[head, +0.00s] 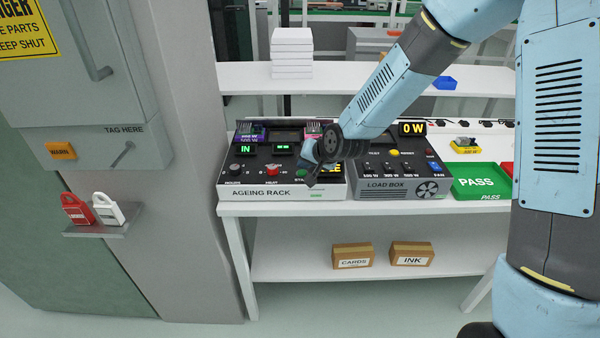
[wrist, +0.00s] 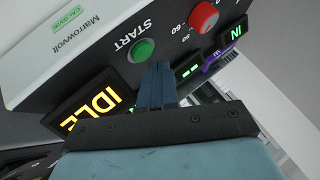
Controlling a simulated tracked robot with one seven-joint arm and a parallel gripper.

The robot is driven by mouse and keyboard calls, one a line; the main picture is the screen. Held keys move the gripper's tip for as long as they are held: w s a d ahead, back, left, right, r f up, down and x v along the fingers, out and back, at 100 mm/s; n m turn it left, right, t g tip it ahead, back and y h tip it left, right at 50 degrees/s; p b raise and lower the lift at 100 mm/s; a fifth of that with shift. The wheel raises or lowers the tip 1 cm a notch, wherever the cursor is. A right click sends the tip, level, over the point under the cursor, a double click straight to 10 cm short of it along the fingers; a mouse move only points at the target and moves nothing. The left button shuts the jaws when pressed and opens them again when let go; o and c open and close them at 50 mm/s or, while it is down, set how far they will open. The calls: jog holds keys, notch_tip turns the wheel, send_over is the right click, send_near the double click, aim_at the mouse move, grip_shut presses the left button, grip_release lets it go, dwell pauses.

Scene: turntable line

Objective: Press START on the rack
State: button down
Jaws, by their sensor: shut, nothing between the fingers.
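The ageing rack (head: 283,193) stands on the left of the white bench, a black-topped box with a light front panel. In the wrist view its green START button (wrist: 141,50) shows beside the printed word START, and the display reads IDLE in yellow. My gripper (head: 311,174) is over the right part of the rack's top and hides most of START in the head view. In the wrist view my gripper (wrist: 158,66) is shut and empty, its tips close beside the button. I cannot tell whether they touch it.
A red knob (wrist: 204,17) sits near START. The load box (head: 395,188), reading 0 W, stands just right of the rack. A green PASS tray (head: 479,182) is further right. Boxes lie on the lower shelf.

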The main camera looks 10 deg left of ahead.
aim_at(305, 173)
jog(key=shift+f, duration=0.3)
jog(key=shift+f, duration=0.35)
dwell(0.8)
jog(key=shift+r, duration=0.8)
jog(key=shift+r, duration=2.55)
jog(key=shift+w+d, duration=0.1)
